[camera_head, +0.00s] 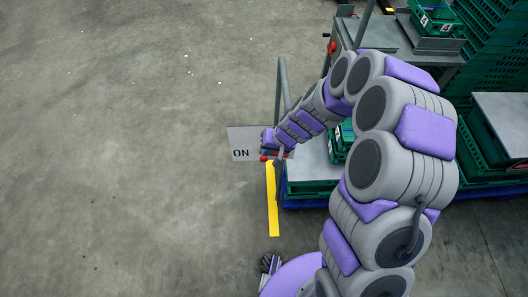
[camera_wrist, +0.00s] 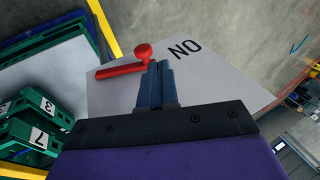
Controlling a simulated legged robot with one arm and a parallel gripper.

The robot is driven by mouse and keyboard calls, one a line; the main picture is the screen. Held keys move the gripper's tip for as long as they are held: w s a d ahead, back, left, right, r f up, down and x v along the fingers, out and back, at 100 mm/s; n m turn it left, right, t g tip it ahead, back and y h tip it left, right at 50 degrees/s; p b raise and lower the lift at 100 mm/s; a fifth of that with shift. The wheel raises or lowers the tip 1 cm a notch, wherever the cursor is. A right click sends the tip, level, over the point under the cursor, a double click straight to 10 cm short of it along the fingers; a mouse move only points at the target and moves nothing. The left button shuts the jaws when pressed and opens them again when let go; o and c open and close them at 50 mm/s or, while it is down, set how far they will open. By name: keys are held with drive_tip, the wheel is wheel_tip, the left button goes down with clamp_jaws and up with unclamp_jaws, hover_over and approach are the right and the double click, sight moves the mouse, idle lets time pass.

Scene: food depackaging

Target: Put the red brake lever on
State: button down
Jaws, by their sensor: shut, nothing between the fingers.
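The red brake lever (camera_wrist: 120,70) lies in front of a grey plate in the wrist view, its round red knob (camera_wrist: 143,51) at its right end. The plate (camera_wrist: 225,85) bears the word ON, seen upside down, right of the knob. In the head view the ON plate (camera_head: 240,136) stands beside the cart, with a bit of the red lever (camera_head: 264,158) showing at my gripper. My gripper (camera_wrist: 158,67) is shut and empty, its fingertips just below and right of the knob. I cannot tell whether they touch the lever.
A cart with a grey top (camera_head: 318,168) and green crates (camera_head: 338,143) stands right of the plate. A yellow strip (camera_head: 272,200) lies below the plate. A grey rail (camera_head: 281,90) rises beside the cart. Another red knob (camera_head: 332,47) shows farther back. Open floor lies left.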

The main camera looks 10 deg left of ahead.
drive_tip(key=a+p+v, duration=0.1)
drive_tip(key=v, duration=0.7)
drive_tip(key=shift+r, duration=0.3)
drive_tip(key=shift+s+a, duration=0.1)
drive_tip(key=shift+a, duration=0.1)
drive_tip(key=shift+d, duration=0.25)
